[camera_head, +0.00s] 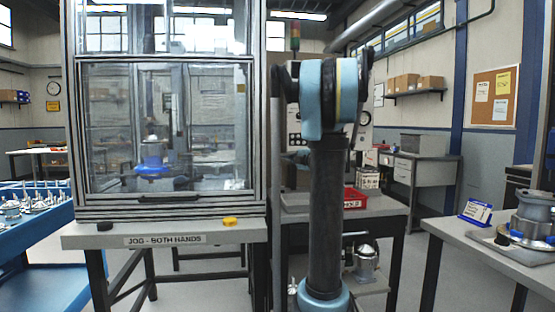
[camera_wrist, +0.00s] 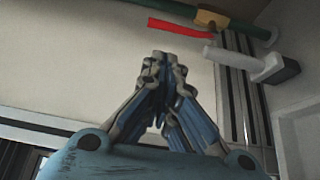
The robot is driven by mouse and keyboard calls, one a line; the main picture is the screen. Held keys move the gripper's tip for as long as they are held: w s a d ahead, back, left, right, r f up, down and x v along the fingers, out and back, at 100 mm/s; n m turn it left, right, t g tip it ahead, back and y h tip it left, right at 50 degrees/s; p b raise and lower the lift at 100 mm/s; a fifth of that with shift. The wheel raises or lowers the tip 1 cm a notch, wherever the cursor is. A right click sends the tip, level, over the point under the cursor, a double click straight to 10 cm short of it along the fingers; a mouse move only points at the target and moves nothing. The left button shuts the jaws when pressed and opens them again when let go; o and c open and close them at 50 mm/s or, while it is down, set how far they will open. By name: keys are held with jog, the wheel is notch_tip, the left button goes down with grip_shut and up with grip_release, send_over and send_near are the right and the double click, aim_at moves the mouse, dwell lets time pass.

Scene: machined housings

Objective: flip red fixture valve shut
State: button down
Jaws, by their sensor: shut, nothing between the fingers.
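In the wrist view a red valve lever (camera_wrist: 181,27) reaches left from a brass-coloured valve body (camera_wrist: 211,19) on a green pipe (camera_wrist: 243,28). The lever runs roughly parallel to the pipe in the picture. My gripper (camera_wrist: 163,58) is shut and empty, below the lever in the picture, with a visible gap between them. How far apart they are in depth I cannot tell. In the head view my arm stands upright in the middle. The gripper and the red lever cannot be made out there.
A pale bar with a grey end block (camera_wrist: 284,70) juts out right of my fingers, near dark vertical strips. In the head view a glazed machine enclosure (camera_head: 165,198) stands left of my arm, a bench (camera_head: 500,240) right, and a red bin (camera_head: 354,198) behind.

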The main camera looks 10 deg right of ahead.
aim_at(277, 159)
jog(key=x, duration=0.9)
jog(key=shift+w, duration=0.3)
jog(key=shift+d+m+t, duration=0.3)
jog(key=shift+m+t, duration=0.1)
jog(key=shift+m, duration=0.2)
jog(key=shift+d+r+m+t, duration=0.1)
jog(key=shift+d+m+t, duration=0.4)
jog(key=shift+d+m, duration=0.4)
jog(key=d+f+m+t+h, duration=0.1)
jog(key=d+m+t, duration=0.3)
jog(key=m, duration=0.5)
jog(key=shift+d+f+h, duration=0.4)
jog(key=shift+d+f, duration=0.35)
jog(key=shift+f, duration=0.1)
